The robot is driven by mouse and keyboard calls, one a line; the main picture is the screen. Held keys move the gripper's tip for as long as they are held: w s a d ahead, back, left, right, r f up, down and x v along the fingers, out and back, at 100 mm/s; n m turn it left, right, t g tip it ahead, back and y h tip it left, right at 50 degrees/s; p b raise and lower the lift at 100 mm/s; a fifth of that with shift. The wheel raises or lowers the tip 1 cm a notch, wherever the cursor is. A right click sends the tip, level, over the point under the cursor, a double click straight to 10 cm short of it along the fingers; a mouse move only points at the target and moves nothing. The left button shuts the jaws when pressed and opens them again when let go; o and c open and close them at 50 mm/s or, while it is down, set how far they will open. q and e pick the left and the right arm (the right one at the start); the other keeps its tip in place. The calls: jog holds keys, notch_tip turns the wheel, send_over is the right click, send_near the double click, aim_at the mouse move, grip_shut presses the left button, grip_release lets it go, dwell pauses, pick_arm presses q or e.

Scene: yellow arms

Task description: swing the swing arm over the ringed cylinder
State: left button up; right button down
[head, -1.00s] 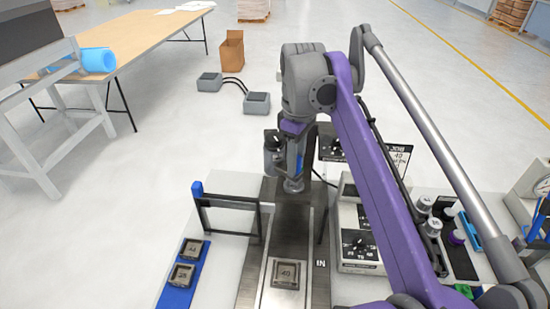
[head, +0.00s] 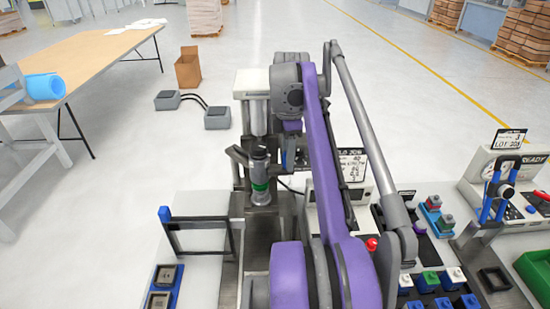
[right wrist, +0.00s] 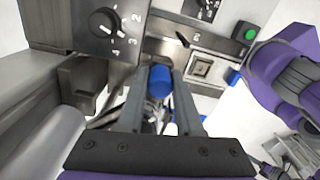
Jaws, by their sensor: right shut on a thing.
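The ringed cylinder (head: 260,182), grey with a green band, stands upright under the press-like column. A dark arm piece (head: 238,156) is beside its top on the left; I take it for part of the swing arm, but the joint is unclear. My right gripper (head: 289,158) is just right of the cylinder, pointing down, its tips partly hidden in the head view. In the right wrist view its fingers (right wrist: 162,88) are shut on a blue handle (right wrist: 159,80), apparently the swing arm's. My left gripper is not in view.
The white-topped column (head: 252,85) rises behind the cylinder. A black frame with a blue knob (head: 165,214) stands at left, by a blue tray (head: 160,301). A dial panel (right wrist: 102,22) is close to my gripper. Several blocks and a green bin (head: 535,270) are at right.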

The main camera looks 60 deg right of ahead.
dwell(0.3)
jog(key=c, duration=0.6)
grip_release()
jog(key=shift+d, duration=0.15)
jog(key=shift+o, duration=0.2)
notch_tip(320, 180, up, 11)
jog(key=shift+p, duration=0.45)
jog(key=shift+f, duration=0.1)
